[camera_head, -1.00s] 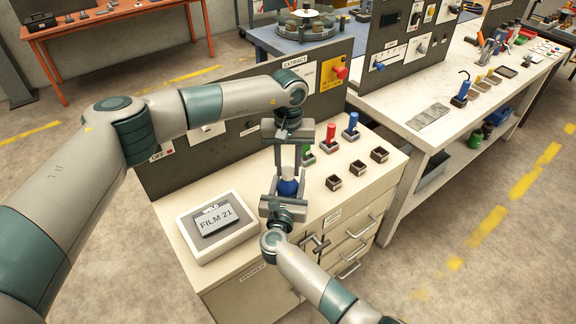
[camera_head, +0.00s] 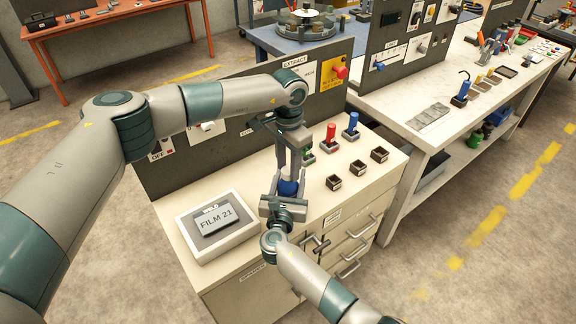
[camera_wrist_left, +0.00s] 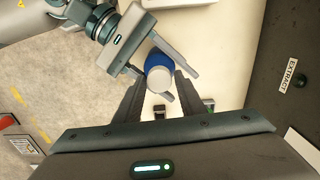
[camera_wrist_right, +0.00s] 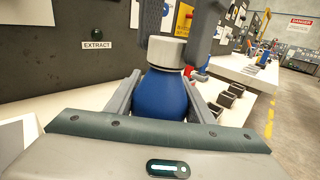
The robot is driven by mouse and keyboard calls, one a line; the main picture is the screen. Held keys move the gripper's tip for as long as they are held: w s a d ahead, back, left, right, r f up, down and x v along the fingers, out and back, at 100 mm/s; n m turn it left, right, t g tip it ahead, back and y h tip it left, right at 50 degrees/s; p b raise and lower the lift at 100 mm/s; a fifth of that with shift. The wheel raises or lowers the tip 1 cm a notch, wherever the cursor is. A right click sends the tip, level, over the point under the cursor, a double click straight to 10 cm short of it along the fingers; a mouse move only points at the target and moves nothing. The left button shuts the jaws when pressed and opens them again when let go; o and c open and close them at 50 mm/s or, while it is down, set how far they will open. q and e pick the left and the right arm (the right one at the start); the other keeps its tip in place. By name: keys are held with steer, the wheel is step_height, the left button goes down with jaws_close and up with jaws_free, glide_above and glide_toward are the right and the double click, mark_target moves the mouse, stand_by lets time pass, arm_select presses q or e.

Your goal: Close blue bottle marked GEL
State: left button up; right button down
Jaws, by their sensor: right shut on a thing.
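No GEL marking is readable. My right gripper (camera_wrist_right: 164,92) is shut on the bottle's blue body, one finger on each side. My left gripper (camera_head: 291,168) points down from above. In the left wrist view its fingers stand on either side of the white cap (camera_wrist_left: 159,80), with small gaps; it looks open.
A FILM 21 display box (camera_head: 215,222) stands left of the bottle. Red (camera_head: 331,133) and blue (camera_head: 352,126) handled items and several small dark square holders (camera_head: 357,167) lie to the right. A dark upright panel (camera_head: 215,160) closes the bench's back.

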arm_select(q)
steer(key=shift+o, duration=0.5)
steer(key=shift+r, duration=2.25)
steer(key=shift+n, duration=0.3)
steer(key=shift+c, duration=0.2)
